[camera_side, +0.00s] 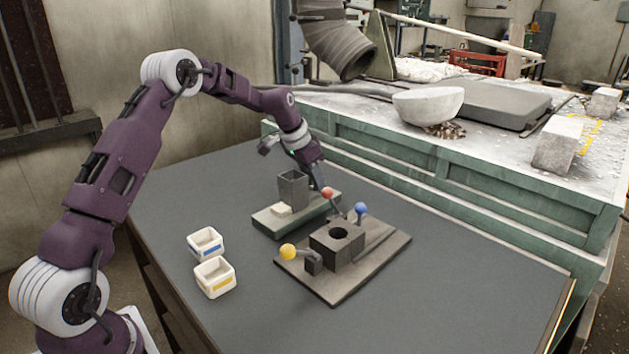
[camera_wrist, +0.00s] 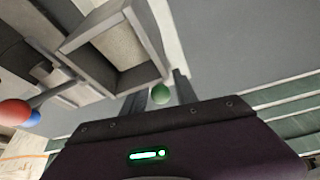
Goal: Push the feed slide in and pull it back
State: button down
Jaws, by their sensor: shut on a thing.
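A grey square hopper (camera_side: 292,188), open at the top, stands on a green-grey base plate (camera_side: 262,222). The hopper also shows in the wrist view (camera_wrist: 112,42). A green knob (camera_wrist: 160,93) sits between my gripper's fingers (camera_wrist: 159,91), close beside the hopper. My gripper (camera_side: 317,180) reaches down behind the hopper's right side in the side view and is shut on this knob. The green knob is hidden in the side view. A pale block (camera_side: 281,210) lies on the base plate in front of the hopper. The slide's own body cannot be made out.
A dark block with a round hole (camera_side: 336,243) sits on a brown-grey plate (camera_side: 328,289). Near it are a red knob (camera_side: 327,193), a blue knob (camera_side: 361,208) and a yellow knob (camera_side: 288,251). Two white bins (camera_side: 205,242) (camera_side: 214,277) stand at left.

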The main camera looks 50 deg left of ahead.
jog(key=shift+w+a, duration=0.1)
jog(key=shift+w, duration=2.05)
jog(key=c, duration=1.3)
grip_release()
jog(key=shift+o, duration=0.2)
jog(key=v, duration=0.7)
